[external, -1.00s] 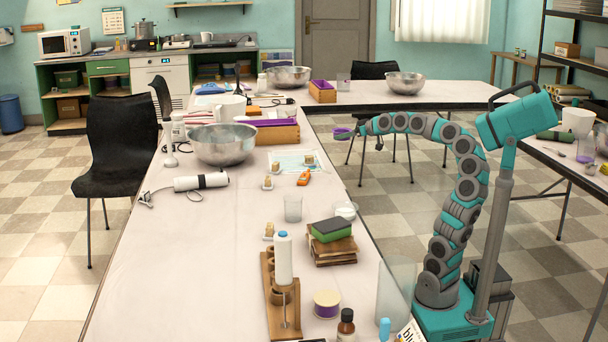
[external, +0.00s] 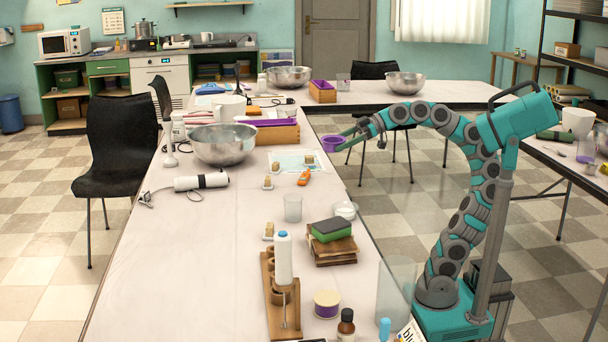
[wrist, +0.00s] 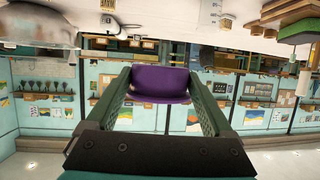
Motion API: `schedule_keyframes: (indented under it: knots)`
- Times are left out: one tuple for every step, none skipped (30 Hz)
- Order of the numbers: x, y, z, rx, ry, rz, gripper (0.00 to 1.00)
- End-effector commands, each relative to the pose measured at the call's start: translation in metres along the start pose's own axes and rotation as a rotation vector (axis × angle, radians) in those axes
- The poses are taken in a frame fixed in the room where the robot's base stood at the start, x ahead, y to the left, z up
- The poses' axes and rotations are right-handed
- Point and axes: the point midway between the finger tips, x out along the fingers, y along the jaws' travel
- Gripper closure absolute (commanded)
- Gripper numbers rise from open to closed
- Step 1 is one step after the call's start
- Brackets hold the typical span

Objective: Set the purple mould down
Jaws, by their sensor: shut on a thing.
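The purple mould (external: 332,144) is a small round cup held at the end of my arm, near the table's right edge in the external view. My gripper (external: 345,140) is shut on it. In the wrist view the purple mould (wrist: 160,85) sits between the two green fingers of my gripper (wrist: 162,92), and the picture is upside down. The mould appears in the air, apart from the white table (external: 225,270). Its inside is partly hidden.
A steel bowl (external: 223,145) and a wooden box with a purple liner (external: 272,132) stand left of the mould. A glass beaker (external: 293,208), an orange tool (external: 304,177) and stacked boards with a sponge (external: 333,240) lie nearer. The table's left-middle part is clear.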

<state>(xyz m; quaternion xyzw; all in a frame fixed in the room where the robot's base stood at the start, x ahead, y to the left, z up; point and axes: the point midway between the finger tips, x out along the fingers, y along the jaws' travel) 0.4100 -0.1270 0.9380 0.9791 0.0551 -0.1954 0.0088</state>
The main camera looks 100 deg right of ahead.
Motion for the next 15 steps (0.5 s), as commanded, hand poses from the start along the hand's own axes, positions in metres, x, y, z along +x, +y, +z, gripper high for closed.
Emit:
schedule_keyframes:
  knots:
    - [-0.003,-0.011,-0.002,-0.013,0.002,-0.027,0.7]
    - [-0.004,-0.015,-0.002,-0.019,0.002,-0.039,0.7]
    - [-0.005,-0.02,-0.003,-0.025,0.002,-0.052,0.7]
    - [-0.006,-0.023,-0.003,-0.029,0.002,-0.06,0.7]
    - [-0.006,-0.026,-0.003,-0.032,0.002,-0.066,0.7]
    - [-0.007,-0.028,-0.003,-0.035,0.002,-0.072,0.7]
    - [-0.007,-0.029,-0.003,-0.037,0.002,-0.076,0.7]
    - [-0.007,-0.03,-0.003,-0.038,0.002,-0.078,0.7]
    - [-0.007,-0.03,-0.003,-0.038,0.002,-0.079,0.7]
    - [-0.007,-0.03,-0.003,-0.038,0.001,-0.079,0.7]
    - [-0.007,-0.03,-0.003,-0.038,0.001,-0.079,0.7]
    - [-0.007,-0.03,-0.003,-0.038,0.001,-0.079,0.7]
    - [-0.007,-0.03,-0.003,-0.038,0.001,-0.078,0.7]
    - [-0.007,-0.03,-0.003,-0.037,0.001,-0.078,0.7]
    - [-0.007,-0.03,-0.003,-0.037,0.001,-0.078,0.7]
